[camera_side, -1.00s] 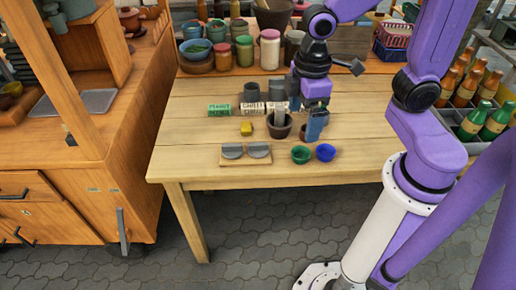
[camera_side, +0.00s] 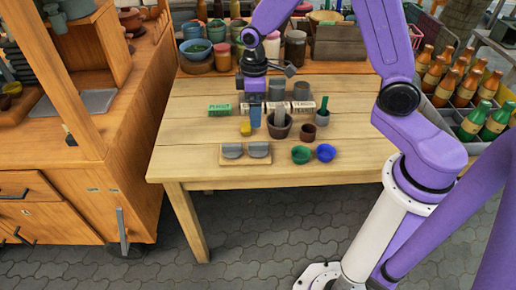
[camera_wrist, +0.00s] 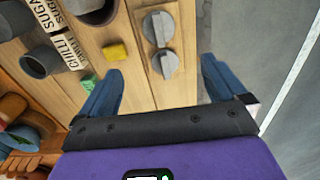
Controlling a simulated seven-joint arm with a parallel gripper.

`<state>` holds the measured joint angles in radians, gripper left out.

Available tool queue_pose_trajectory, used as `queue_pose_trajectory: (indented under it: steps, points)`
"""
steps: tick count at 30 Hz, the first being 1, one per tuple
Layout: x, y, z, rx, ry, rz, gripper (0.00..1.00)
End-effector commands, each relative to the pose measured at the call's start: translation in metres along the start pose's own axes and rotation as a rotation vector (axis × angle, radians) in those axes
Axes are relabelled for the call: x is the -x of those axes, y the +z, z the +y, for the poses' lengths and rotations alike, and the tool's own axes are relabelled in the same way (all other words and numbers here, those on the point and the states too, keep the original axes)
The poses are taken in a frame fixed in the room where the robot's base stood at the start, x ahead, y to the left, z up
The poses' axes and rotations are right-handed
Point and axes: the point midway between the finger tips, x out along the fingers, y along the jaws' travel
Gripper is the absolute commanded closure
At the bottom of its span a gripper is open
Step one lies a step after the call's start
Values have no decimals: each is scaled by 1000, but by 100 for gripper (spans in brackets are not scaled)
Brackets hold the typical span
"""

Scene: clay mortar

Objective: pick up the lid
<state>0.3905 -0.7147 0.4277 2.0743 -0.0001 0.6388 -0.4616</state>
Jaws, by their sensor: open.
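Two round grey lid-like pieces, each with a raised bar across it, lie side by side on a small wooden board (camera_side: 245,161). In the side view they are the left piece (camera_side: 232,151) and the right piece (camera_side: 259,149); both also show at the top centre of the wrist view, one nearer (camera_wrist: 166,66) and one farther (camera_wrist: 157,27). I cannot tell which is the task's lid. My gripper (camera_side: 255,117) is open and empty, above the table behind the board. In the wrist view its blue fingers (camera_wrist: 161,66) stand wide apart.
A yellow block (camera_side: 245,129) is close to my gripper. The table's front left is clear.

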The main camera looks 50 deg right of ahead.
Motion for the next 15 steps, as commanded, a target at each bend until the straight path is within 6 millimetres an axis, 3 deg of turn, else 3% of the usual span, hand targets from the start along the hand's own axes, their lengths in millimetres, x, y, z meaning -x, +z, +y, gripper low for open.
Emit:
queue_pose_trajectory:
  steps: [6, 15]
  points:
    - [-41, 2, 0, 0, -3, -6, 2]
    - [-85, 2, 0, -1, -2, -4, 2]
